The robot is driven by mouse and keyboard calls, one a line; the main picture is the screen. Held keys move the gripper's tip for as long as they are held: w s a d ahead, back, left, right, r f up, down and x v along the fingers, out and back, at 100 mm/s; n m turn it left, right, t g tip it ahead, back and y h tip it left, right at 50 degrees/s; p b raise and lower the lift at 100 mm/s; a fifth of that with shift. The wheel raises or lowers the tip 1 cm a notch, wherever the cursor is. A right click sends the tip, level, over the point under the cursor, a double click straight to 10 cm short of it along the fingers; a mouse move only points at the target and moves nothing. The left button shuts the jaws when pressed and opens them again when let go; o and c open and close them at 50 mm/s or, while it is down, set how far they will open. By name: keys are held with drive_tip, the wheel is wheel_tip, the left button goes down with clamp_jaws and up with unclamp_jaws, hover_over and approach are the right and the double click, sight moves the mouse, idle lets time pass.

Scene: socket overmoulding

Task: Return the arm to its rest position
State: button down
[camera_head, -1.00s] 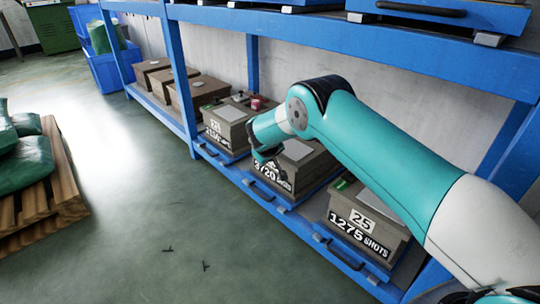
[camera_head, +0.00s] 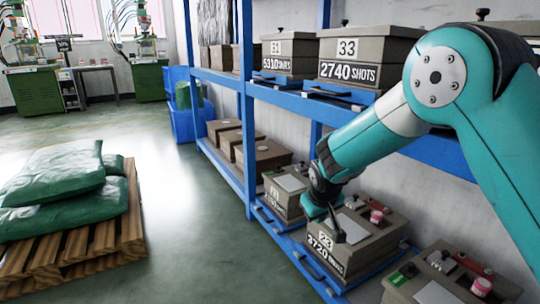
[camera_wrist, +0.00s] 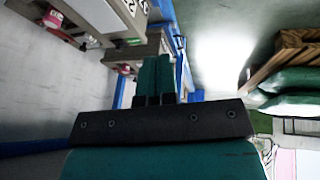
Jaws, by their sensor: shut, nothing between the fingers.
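My teal and white arm reaches in from the right side of the head view. My gripper (camera_head: 333,232) points down and appears in front of the lower-shelf box marked 3720 (camera_head: 352,240). I cannot tell from this view how near it is to that box. In the wrist view my gripper (camera_wrist: 157,62) shows two teal fingers side by side, shut, with nothing held between them.
A blue rack (camera_head: 245,110) holds grey boxes, including one marked 2740 SHOTS (camera_head: 365,58) on the upper shelf. Green sacks (camera_head: 65,172) lie on a wooden pallet (camera_head: 100,240) at the left. The floor (camera_head: 195,235) between is clear.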

drive_tip(key=s+r+n+g+y, duration=0.1)
drive_tip(key=s+r+y, duration=0.1)
drive_tip(key=s+r, duration=0.6)
drive_tip(key=s+r+g+y, duration=0.1)
drive_tip(key=s+r+g, duration=0.1)
drive_tip(key=s+r, duration=0.65)
drive_tip(key=s+n+g+y+p, duration=0.1)
drive_tip(key=s+n+g+y, duration=0.1)
drive_tip(key=s, duration=1.8)
wheel_tip(320, 180, up, 39)
drive_tip(key=p, duration=3.8)
drive_tip(key=shift+w+a, duration=0.1)
drive_tip(key=shift+a, duration=0.05)
